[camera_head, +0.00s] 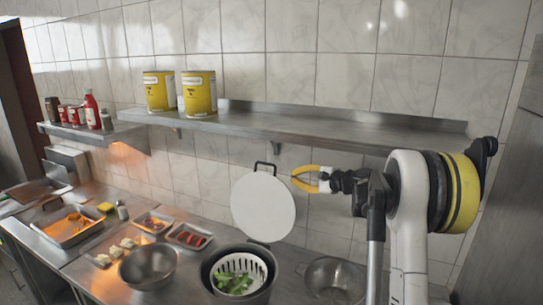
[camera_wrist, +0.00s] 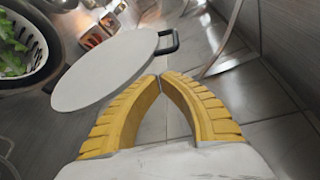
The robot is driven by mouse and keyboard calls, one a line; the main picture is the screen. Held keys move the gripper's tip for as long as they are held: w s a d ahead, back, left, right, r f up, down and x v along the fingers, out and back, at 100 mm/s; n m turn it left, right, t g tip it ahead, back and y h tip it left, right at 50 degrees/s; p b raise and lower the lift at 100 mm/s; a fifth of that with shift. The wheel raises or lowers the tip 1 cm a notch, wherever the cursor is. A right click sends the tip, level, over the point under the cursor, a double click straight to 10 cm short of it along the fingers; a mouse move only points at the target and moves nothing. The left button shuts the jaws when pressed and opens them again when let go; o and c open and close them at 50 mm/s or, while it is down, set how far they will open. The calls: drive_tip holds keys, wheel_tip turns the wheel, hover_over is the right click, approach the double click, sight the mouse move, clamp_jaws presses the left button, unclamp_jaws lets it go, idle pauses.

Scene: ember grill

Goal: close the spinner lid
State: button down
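The spinner is a dark round pot (camera_head: 254,296) with a white slotted basket (camera_head: 262,265) holding green leaves, on the counter at the bottom middle of the head view. Its lid is a flat white disc (camera_head: 262,207) with a dark handle (camera_head: 265,167) at the top edge. The lid stands open, raised behind the pot and joined near its lower edge. In the wrist view the lid (camera_wrist: 105,72) and handle (camera_wrist: 168,42) lie just beyond my fingertips. My gripper (camera_head: 294,178) is right of the lid's upper part, its yellow fingertips (camera_wrist: 161,76) together with nothing between them.
A steel shelf (camera_head: 300,127) with two yellow tins (camera_head: 180,92) runs along the wall above my gripper. A steel bowl (camera_head: 149,267) stands left of the spinner and a colander (camera_head: 333,281) right of it. Food trays (camera_head: 70,225) fill the left counter.

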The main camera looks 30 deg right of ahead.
drive_tip(key=w+a+m+t+p, duration=0.1)
drive_tip(key=w+a, duration=0.1)
drive_tip(key=w, duration=0.5)
drive_tip(key=shift+w+a+r, duration=0.2)
drive_tip(key=shift+w+r, duration=0.1)
drive_tip(key=shift+s+a, duration=0.1)
idle(0.5)
